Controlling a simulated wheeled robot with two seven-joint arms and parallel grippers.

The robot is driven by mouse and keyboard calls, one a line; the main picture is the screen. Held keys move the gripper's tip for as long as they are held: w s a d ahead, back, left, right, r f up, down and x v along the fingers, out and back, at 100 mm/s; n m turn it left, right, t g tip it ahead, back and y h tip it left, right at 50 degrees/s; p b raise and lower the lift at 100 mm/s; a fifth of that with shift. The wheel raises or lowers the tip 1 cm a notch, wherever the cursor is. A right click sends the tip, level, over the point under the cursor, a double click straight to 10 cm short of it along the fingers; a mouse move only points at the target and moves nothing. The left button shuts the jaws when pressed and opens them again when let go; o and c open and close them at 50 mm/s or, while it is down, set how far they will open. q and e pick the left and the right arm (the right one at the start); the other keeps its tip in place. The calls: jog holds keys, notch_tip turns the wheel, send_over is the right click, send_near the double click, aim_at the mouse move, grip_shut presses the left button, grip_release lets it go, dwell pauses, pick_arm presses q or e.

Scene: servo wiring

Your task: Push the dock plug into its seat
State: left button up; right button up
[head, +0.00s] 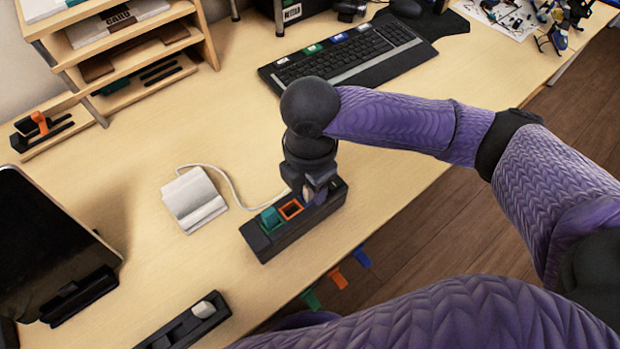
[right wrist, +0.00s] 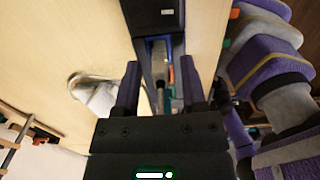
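A black strip (head: 293,231) with coloured seats lies near the table's front edge. A teal plug (head: 270,216) stands in it beside an orange-rimmed opening (head: 291,209). My right gripper (head: 309,190) points down over the strip's far part and hides much of it. In the right wrist view, the two fingers (right wrist: 160,88) stand apart. Between them show a grey plug-like piece (right wrist: 159,52) and a blue rim (right wrist: 178,48), with gaps beside the piece. A white cable (head: 228,184) runs towards the strip from a white dock (head: 193,200). I cannot tell how deep the piece sits. My left gripper is not in view.
A keyboard (head: 350,56) lies behind the gripper. A tablet on a stand (head: 40,250) is at the left and a wooden shelf (head: 120,60) behind it. Another black holder (head: 190,325) is at the front. Coloured tabs (head: 337,278) hang at the table edge.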

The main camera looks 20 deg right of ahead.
jog(key=shift+r, duration=0.25)
notch_tip(320, 180, up, 7)
jog(key=p, duration=0.4)
pick_arm(q)
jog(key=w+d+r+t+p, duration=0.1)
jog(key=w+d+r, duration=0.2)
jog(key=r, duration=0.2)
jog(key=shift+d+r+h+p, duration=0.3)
jog(key=shift+p, duration=0.1)
pick_arm(e)
notch_tip(320, 180, up, 5)
jog(key=shift+f, duration=0.2)
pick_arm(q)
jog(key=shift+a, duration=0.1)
